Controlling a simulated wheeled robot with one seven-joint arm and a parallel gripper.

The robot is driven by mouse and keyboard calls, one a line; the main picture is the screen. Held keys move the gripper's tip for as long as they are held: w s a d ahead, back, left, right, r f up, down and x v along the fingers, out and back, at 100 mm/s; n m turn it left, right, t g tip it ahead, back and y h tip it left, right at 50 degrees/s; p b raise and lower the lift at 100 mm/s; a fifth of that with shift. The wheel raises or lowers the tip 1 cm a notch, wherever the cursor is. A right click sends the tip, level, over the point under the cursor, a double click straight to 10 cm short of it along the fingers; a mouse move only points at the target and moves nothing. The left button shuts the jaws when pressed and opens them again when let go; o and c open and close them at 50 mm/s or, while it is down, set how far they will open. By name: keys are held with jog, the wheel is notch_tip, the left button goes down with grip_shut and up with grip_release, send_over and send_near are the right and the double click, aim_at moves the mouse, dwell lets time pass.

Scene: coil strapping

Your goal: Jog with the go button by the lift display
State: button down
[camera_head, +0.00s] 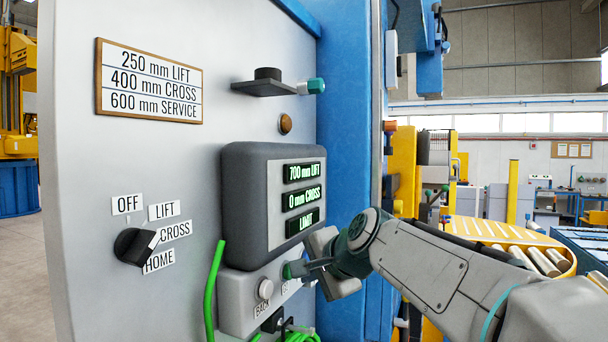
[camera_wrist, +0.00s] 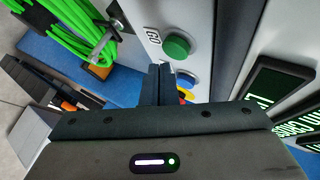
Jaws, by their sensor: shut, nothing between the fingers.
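The lift display (camera_head: 302,197) reads 700 mm LIFT, 0 mm CROSS and LIMIT in green. Below it is a grey button box (camera_head: 236,302) with a pale button (camera_head: 265,289) by a BACK label. In the wrist view the green go button (camera_wrist: 177,46) sits by a GO label (camera_wrist: 153,36), with a blue button (camera_wrist: 186,79) near it. My gripper (camera_wrist: 160,69) is shut and empty, its tips close to the green button; I cannot tell whether they touch. In the head view my gripper (camera_head: 308,266) is at the box's right end and partly hides the GO label.
A black selector knob (camera_head: 135,246) sits among OFF, LIFT, CROSS and HOME labels, its pale mark towards CROSS. A sign (camera_head: 149,81) lists 250 mm LIFT, 400 mm CROSS, 600 mm SERVICE. A green cable (camera_head: 213,290) hangs left of the box. A blue column (camera_head: 345,110) stands behind.

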jog(key=shift+s+d+b, duration=0.3)
jog(key=shift+d+b, duration=0.05)
jog(key=shift+d, duration=0.45)
jog(key=shift+s+d+b, duration=0.25)
jog(key=shift+d+b, duration=0.15)
jog(key=shift+d, duration=0.35)
jog(key=shift+s+d+b, duration=0.3)
jog(key=shift+d+b, duration=0.05)
jog(key=shift+d, duration=0.45)
jog(key=shift+f, duration=0.1)
jog(key=s+d+f+n+g+h, duration=0.2)
jog(key=s+d+f+n, duration=0.1)
jog(key=s+f, duration=0.5)
jog(key=s+d+f+n+g+h, duration=0.2)
jog(key=s+d+f+n, duration=0.1)
jog(key=s+d+f, duration=0.3)
jog(key=s+d+f+n+g+h, duration=0.1)
jog(key=s+d+f, duration=0.4)
jog(key=s+f, duration=0.5)
notch_tip(320, 180, down, 2)
jog(key=shift+s+f+n+g+h, duration=0.2)
jog(key=shift+n+g+h, duration=0.2)
jog(key=shift+n+h, duration=0.65)
